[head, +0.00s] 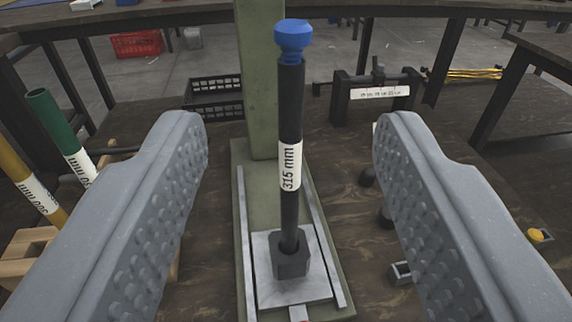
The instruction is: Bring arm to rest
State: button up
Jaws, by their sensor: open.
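My gripper (290,150) is open in the head view, with one grey studded finger at the left and one at the right. Between them in the picture stands a black rod (291,115) with a blue cap on top and a white label reading "315 mm". The rod is upright in a dark block (291,260) on the light plate of a green press (262,80). There is clear space on both sides of the rod, so neither finger touches it. The rest of my arm is not in view.
Green (55,125) and yellow (22,175) labelled tubes stand at the left, by a wooden holder (22,258). A black crate (213,97) and a black fixture (342,97) are behind. A yellow button (536,235) is at the right. A red crate (136,44) lies beyond the table.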

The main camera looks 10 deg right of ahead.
jog(key=s+a+r+g+p, duration=0.1)
jog(key=a+r+p, duration=0.15)
jog(key=r, duration=1.15)
jog(key=s+a+r+p, duration=0.2)
jog(key=r+p, duration=0.1)
jog(key=r, duration=1.1)
jog(key=s+r+y+p, duration=0.1)
jog(key=s+r+p, duration=0.1)
jog(key=s+r, duration=0.6)
jog(key=s+r+n+y+p, duration=0.1)
jog(key=s+r, duration=0.8)
jog(key=r, duration=0.6)
jog(key=shift+s+d+r+g+p, duration=0.25)
jog(key=shift+g+p, duration=0.1)
jog(key=shift+g, duration=0.05)
